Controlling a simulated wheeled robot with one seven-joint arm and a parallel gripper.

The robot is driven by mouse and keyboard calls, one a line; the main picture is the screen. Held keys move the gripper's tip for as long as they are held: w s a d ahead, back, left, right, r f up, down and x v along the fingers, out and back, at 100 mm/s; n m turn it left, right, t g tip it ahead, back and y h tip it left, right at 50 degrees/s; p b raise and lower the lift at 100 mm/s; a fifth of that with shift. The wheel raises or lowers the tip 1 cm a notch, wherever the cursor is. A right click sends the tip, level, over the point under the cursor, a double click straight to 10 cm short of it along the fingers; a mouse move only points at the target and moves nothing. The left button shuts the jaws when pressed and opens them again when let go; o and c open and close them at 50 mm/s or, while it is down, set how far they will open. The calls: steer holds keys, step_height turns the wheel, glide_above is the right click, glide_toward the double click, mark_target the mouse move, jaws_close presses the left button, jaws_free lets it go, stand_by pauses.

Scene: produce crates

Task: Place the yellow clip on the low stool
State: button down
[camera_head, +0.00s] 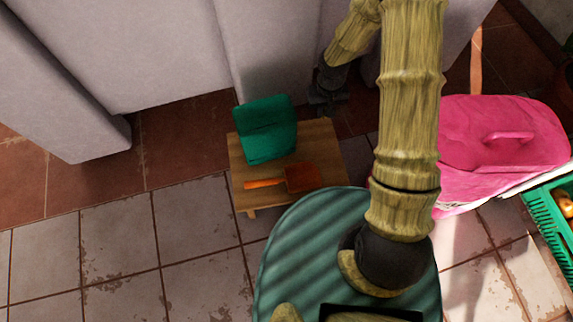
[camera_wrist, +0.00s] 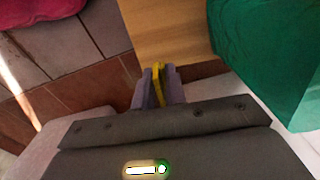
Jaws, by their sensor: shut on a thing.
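The low stool (camera_head: 322,147) is a small wooden one standing near the pale wall. In the wrist view its wooden top (camera_wrist: 165,32) lies just ahead of my fingertips. My gripper (camera_wrist: 160,74) is shut on the yellow clip (camera_wrist: 158,84), a narrow yellow piece between its two fingers. In the head view my gripper (camera_head: 325,106) is dark and at the stool's far right corner; the clip cannot be made out there. I cannot tell its height above the stool.
A green folded object (camera_head: 266,128) stands on the stool's left rear part. An orange dustpan-like tool (camera_head: 290,178) lies near its front. The stool's right side is bare. A pink lidded container (camera_head: 480,150) and a green crate (camera_head: 540,205) are at right. A wall is behind.

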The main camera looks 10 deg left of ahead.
steer(key=shift+f, duration=0.1)
steer(key=b, duration=0.4)
glide_above(319, 133)
step_height(319, 133, down, 6)
steer(key=shift+d+f, duration=0.1)
steer(key=shift+f, duration=0.05)
steer(key=shift+w, duration=0.1)
steer(key=shift+f+b, duration=1.1)
steer(key=shift+f, duration=0.7)
steer(key=shift+f, duration=0.15)
steer(key=c, duration=1.4)
jaws_free()
steer(key=shift+c, duration=0.2)
